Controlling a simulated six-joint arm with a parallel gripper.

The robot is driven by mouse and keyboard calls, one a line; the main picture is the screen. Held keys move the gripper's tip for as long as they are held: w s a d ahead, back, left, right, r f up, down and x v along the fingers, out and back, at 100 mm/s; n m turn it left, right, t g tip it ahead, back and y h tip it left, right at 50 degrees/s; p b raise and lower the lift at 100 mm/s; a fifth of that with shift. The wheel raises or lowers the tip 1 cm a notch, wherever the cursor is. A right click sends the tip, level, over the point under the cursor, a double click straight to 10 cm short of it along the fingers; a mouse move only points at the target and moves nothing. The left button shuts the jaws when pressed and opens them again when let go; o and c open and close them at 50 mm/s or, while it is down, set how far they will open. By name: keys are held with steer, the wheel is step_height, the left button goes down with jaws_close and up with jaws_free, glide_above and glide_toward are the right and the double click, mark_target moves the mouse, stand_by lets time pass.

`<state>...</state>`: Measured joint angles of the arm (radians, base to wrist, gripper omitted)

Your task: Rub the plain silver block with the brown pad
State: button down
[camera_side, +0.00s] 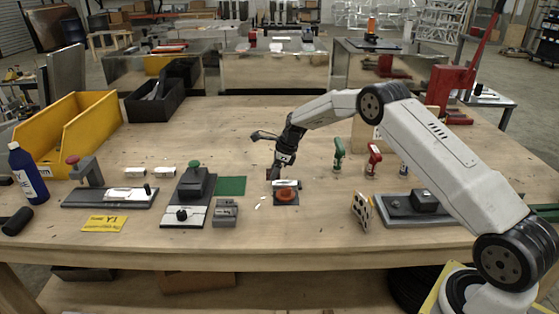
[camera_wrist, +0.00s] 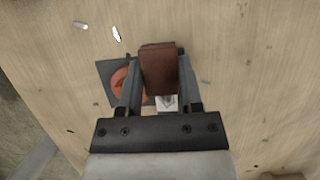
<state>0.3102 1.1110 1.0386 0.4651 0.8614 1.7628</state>
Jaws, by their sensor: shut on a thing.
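The brown pad (camera_wrist: 158,68) is between the two fingers of my gripper (camera_wrist: 157,82) in the wrist view. My gripper is shut on it. In the side view my gripper (camera_side: 274,172) is low over the middle of the bench, at a dark plate (camera_side: 287,202) with an orange disc (camera_side: 286,195). A small silver block (camera_side: 289,184) lies at the plate's far side, right beside my gripper. In the wrist view a pale silver piece (camera_wrist: 167,103) shows partly behind the pad and fingers. I cannot tell whether the pad touches it.
Two more silver blocks (camera_side: 135,172) (camera_side: 165,172) lie at left. Grey fixtures (camera_side: 195,184) and a green mat (camera_side: 231,186) stand left of my gripper. Green and red tools (camera_side: 339,155) (camera_side: 373,160) stand at right. The bench behind is mostly clear.

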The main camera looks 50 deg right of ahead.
mark_target(293, 183)
steer(key=shift+f, duration=0.5)
steer(key=shift+s+d+f, duration=0.4)
steer(key=shift+d+f, duration=0.05)
steer(key=shift+f, duration=0.15)
steer(key=shift+s+d, duration=2.1)
steer(key=shift+s, duration=0.05)
steer(key=shift+w+a, duration=2.55)
steer(key=shift+a, duration=0.05)
steer(key=shift+r, duration=4.15)
steer(key=shift+s, duration=0.1)
